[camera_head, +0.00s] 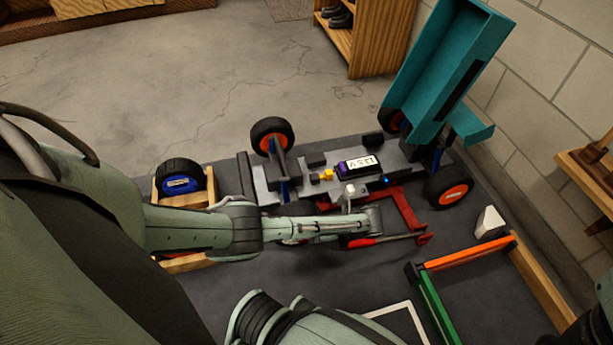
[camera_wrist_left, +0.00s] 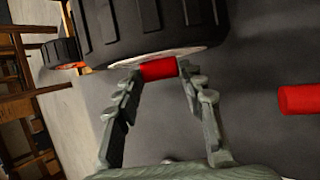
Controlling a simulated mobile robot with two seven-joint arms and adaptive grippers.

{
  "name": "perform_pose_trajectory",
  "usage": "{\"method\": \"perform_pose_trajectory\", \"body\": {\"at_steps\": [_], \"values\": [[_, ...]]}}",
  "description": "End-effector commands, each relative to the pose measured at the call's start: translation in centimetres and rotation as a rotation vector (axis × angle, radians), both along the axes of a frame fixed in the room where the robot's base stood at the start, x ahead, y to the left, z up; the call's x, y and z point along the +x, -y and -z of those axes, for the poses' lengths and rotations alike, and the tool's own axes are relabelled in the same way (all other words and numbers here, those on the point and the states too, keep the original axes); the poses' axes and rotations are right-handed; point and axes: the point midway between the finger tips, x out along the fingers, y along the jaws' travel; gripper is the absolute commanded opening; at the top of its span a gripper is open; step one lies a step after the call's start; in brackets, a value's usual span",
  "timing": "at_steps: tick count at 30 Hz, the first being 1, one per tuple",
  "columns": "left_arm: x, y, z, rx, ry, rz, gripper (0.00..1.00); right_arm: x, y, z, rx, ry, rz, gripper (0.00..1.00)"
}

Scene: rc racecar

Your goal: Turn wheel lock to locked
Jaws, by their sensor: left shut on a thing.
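The wheel lock appears to be the red bar assembly (camera_head: 407,210) beside the near right wheel (camera_head: 448,192) of the car chassis. My left gripper (camera_head: 376,215) is at the left end of these red parts. In the left wrist view my left gripper (camera_wrist_left: 158,78) is shut on a short red cylinder (camera_wrist_left: 158,69), close to a large black tire (camera_wrist_left: 150,28). Where the cylinder joins the rest is hidden. A second red cylinder (camera_wrist_left: 300,99) lies apart to the right. My right gripper is out of view.
The chassis (camera_head: 310,172) lies on a dark mat, with a raised teal body (camera_head: 445,70) behind. A blue-hubbed wheel (camera_head: 181,182) sits in a wooden holder at left. Orange (camera_head: 468,252) and green (camera_head: 437,306) bars lie at front right, beside a white block (camera_head: 490,222).

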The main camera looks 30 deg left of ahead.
Motion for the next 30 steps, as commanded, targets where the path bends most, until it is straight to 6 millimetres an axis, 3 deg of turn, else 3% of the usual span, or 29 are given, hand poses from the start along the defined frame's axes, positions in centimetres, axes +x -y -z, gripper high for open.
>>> {"method": "perform_pose_trajectory", "body": {"at_steps": [13, 14, 18, 30], "values": [[-0.09, -0.08, 0.1, 0.009, -0.011, -0.001, 0.1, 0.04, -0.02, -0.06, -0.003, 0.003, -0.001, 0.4], [-0.09, -0.08, 0.1, 0.009, -0.011, -0.001, 0.42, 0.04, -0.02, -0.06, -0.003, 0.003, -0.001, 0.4], [-0.08, -0.06, 0.09, 0.008, -0.01, 0.0, 0.59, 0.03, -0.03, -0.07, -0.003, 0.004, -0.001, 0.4], [0.15, 0.47, -0.47, 0.006, -0.008, 0.0, 0.6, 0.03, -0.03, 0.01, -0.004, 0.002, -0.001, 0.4]]}}
